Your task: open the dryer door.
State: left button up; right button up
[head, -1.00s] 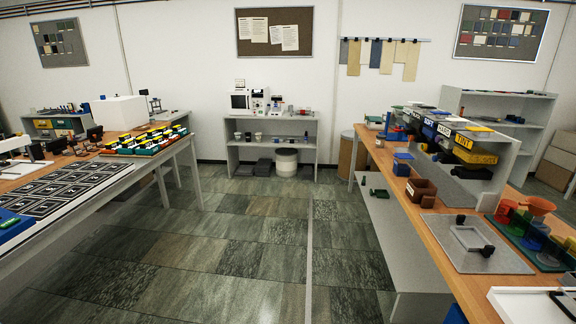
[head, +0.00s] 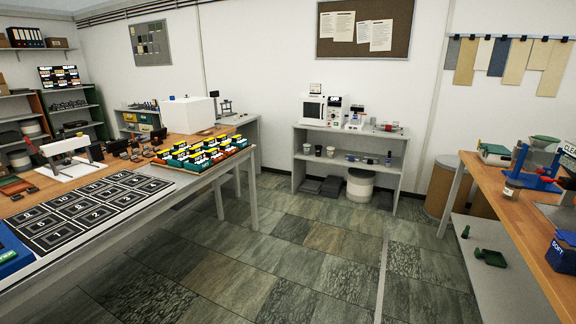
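A white boxy machine with a dark front panel (head: 313,109), which looks like the dryer, stands at the left end of the grey shelf unit's top (head: 350,133) against the back wall. Its front looks closed, but it is too small to be certain, and I cannot make out a handle. Neither of my grippers is in view.
A long table (head: 190,192) with numbered black mats and several coloured blocks runs along the left. A wooden-topped bench (head: 515,228) stands at the right. A brown bin (head: 441,187) is right of the shelf unit. The tiled floor (head: 290,240) between is clear.

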aim_at(322, 121)
jog(key=i+j, duration=0.2)
jog(key=i, duration=0.45)
jog(key=i+j+u, duration=0.1)
jog(key=i, duration=0.55)
jog(key=i+j+u, duration=0.1)
jog(key=i+j, duration=0.2)
jog(key=i, duration=0.4)
jog(key=i+j, duration=0.1)
jog(key=i, duration=0.55)
jog(key=i+l+z, duration=0.35)
jog(key=i, duration=0.7)
jog(key=i+j+z, duration=0.2)
jog(key=i+z, duration=0.15)
jog(key=i, duration=0.7)
